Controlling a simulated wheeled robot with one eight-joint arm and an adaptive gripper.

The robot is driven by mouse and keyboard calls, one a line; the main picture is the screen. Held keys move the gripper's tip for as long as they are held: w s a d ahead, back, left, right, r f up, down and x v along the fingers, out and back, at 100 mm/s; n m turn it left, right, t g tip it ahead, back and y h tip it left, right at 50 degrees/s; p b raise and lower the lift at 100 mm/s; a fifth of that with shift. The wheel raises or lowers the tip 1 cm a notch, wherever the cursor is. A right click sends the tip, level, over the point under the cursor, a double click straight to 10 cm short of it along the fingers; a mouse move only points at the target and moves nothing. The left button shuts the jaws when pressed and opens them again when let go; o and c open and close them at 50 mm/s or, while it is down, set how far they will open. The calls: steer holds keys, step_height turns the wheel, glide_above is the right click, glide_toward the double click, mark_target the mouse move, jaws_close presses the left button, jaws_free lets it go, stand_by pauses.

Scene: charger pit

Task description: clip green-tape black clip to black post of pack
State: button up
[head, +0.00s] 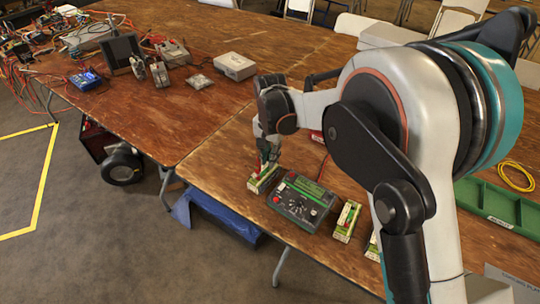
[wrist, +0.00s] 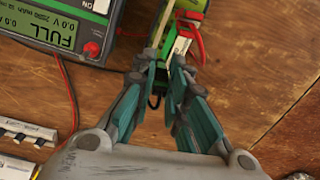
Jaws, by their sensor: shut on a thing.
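My gripper (wrist: 165,63) is at the green and cream pack (wrist: 190,7) beside the charger, with its fingers closed in around a small clip. Little of the held clip shows. A red clip (wrist: 198,42) is at the pack, just right of my fingertips. I cannot tell whether the held clip touches a post.
The dark green-faced charger (head: 304,201) stands right of the pack; its display (wrist: 45,30) reads FULL. Another pack (head: 346,221) stands further right. A green tray (head: 497,207) lies at the right. A red lead (wrist: 72,100) crosses the table.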

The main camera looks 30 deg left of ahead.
stand_by(0.4)
steer(key=o, duration=0.9)
steer(key=shift+c, duration=0.2)
steer(key=shift+o, duration=0.4)
steer(key=shift+o, duration=0.7)
steer(key=shift+r+p, duration=2.15)
steer(key=shift+r, duration=1.55)
